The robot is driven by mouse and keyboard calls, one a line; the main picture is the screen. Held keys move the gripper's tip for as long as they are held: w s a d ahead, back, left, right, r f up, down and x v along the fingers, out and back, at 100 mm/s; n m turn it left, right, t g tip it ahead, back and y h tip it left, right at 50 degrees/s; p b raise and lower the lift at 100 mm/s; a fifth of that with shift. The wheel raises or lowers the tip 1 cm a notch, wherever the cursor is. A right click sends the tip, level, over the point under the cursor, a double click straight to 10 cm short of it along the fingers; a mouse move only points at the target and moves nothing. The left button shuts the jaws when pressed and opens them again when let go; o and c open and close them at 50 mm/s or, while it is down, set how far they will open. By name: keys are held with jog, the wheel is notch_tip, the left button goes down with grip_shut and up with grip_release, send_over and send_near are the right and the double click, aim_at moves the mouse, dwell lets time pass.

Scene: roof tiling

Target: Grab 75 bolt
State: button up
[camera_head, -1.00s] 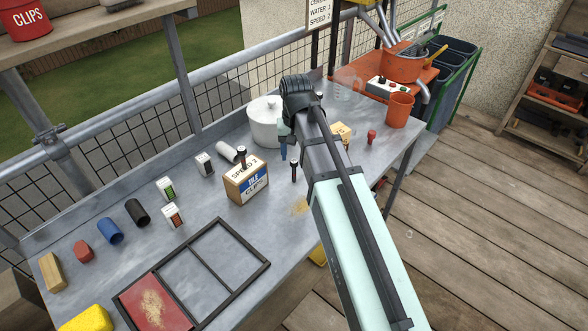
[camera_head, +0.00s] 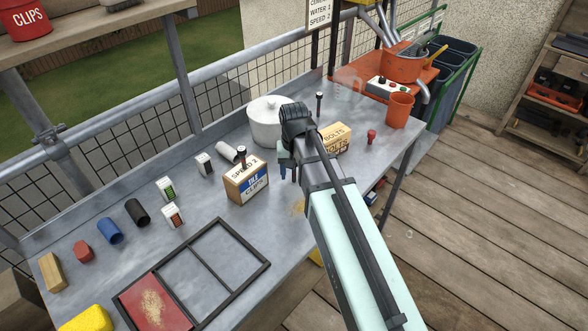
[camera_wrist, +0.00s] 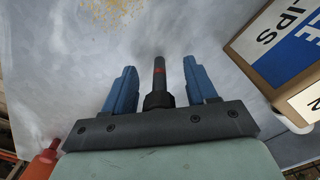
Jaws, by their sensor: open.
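My gripper (camera_wrist: 160,66) is open, with one blue finger on each side of the bolt and a gap on both sides. In the head view my gripper (camera_head: 286,172) is low over the bench, right of the tile clips box, and mostly hides this bolt. Another dark bolt (camera_head: 319,102) stands upright near the back right. A third bolt (camera_head: 242,154) shows by the top of the tile clips box (camera_head: 246,184).
The tile clips box stands close to my gripper. A white pot (camera_head: 266,124) and a bolts box (camera_head: 337,138) are near my arm. A red peg (camera_head: 371,137) and an orange cup (camera_head: 399,108) stand to the right. A dark frame (camera_head: 215,255) lies at the front.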

jog(key=shift+c, duration=0.3)
grip_shut()
dwell(0.3)
jog(key=shift+r, duration=0.1)
